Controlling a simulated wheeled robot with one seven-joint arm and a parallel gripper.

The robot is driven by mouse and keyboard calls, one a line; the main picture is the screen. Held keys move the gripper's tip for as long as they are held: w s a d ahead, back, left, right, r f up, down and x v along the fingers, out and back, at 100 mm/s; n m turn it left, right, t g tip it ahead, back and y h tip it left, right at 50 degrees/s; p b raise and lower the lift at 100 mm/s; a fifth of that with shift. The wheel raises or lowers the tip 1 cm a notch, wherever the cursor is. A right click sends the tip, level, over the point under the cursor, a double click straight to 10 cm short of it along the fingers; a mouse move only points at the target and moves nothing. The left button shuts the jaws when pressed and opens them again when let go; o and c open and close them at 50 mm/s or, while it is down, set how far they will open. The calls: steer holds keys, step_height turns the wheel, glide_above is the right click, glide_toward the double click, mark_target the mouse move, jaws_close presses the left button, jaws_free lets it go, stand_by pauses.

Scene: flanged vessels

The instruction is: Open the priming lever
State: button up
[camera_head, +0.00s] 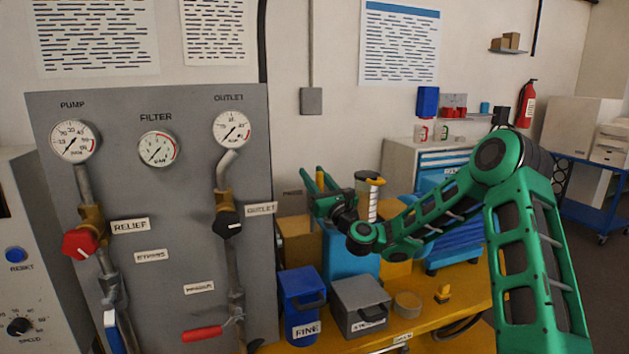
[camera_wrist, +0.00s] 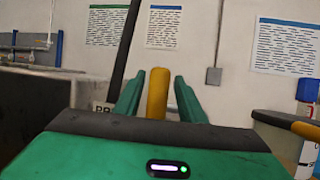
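My gripper (camera_head: 318,182) is at the pump panel's right, by a label that seems to read PRIME (camera_head: 292,192). A yellow upright grip, which looks like the priming lever's handle (camera_head: 320,179), stands between its two green fingers. In the wrist view, the yellow handle (camera_wrist: 157,93) is between the fingertips (camera_wrist: 159,90), with narrow gaps at its sides. The fingers look open around it, not closed on it. The lever's lower part and pivot are hidden behind my gripper and wrist.
A yellow-topped cylinder (camera_head: 368,195) stands just right of my gripper. A blue bin (camera_head: 301,296) and a grey box (camera_head: 360,302) sit on the yellow bench (camera_head: 445,318) below. The grey panel (camera_head: 185,235) with gauges and valves is to the left.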

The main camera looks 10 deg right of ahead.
steer(key=shift+s, duration=0.1)
steer(key=v, duration=1)
steer(key=shift+s+d, duration=0.2)
steer(key=shift+d, duration=0.05)
steer(key=shift+f, duration=0.1)
